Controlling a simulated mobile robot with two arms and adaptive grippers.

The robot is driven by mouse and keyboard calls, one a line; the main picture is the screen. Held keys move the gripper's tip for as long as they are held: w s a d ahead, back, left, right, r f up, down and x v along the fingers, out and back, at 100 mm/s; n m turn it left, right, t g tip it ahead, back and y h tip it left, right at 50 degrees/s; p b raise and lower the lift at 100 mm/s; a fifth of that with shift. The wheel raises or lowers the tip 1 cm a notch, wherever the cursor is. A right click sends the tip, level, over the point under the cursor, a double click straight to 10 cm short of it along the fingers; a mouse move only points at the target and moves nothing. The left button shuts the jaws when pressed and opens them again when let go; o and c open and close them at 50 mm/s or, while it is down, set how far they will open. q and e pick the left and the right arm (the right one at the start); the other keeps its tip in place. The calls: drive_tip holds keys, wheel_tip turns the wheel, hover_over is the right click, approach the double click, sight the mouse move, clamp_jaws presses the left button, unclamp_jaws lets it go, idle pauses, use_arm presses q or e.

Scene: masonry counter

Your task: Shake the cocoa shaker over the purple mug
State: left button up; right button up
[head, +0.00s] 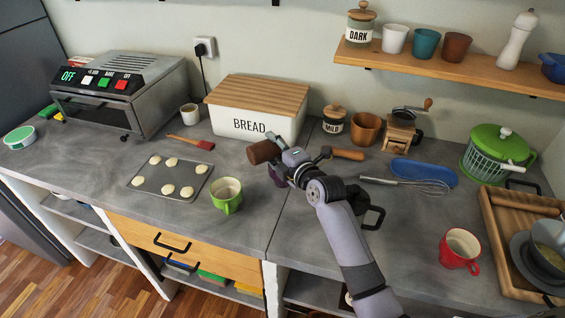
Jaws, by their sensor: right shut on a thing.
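The brown cocoa shaker (263,152) is tipped onto its side, its brown end pointing left. My right gripper (284,154) is shut on it and hides its other end. My left gripper is not in view.
A green mug (227,196) and a baking tray (143,188) with several dough pieces are to the left. A white bread box (241,122) stands behind. A whisk (424,186), a blue dish (424,173) and a red mug (459,250) are to the right.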

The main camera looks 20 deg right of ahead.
drive_tip(key=shift+d+f+m+b, duration=0.1)
drive_tip(key=shift+f+m+b, duration=0.3)
drive_tip(key=shift+m, duration=0.1)
idle(1.4)
drive_tip(key=shift+w+d+r+m+y, duration=0.1)
drive_tip(key=shift+m+y, duration=0.05)
drive_tip(key=shift+m, duration=0.25)
drive_tip(key=shift+d+r+m+y, duration=0.1)
drive_tip(key=shift+m+y, duration=0.05)
drive_tip(key=shift+m, duration=0.25)
idle(1.7)
drive_tip(key=shift+w+d+r+m+y+p, duration=0.15)
drive_tip(key=shift+r+m+p, duration=0.2)
drive_tip(key=shift+r+m, duration=0.2)
drive_tip(key=shift+s+d+r+m+y+p, duration=0.15)
drive_tip(key=shift+r+m+p, duration=0.15)
drive_tip(key=shift+r+m, duration=0.25)
idle(2.5)
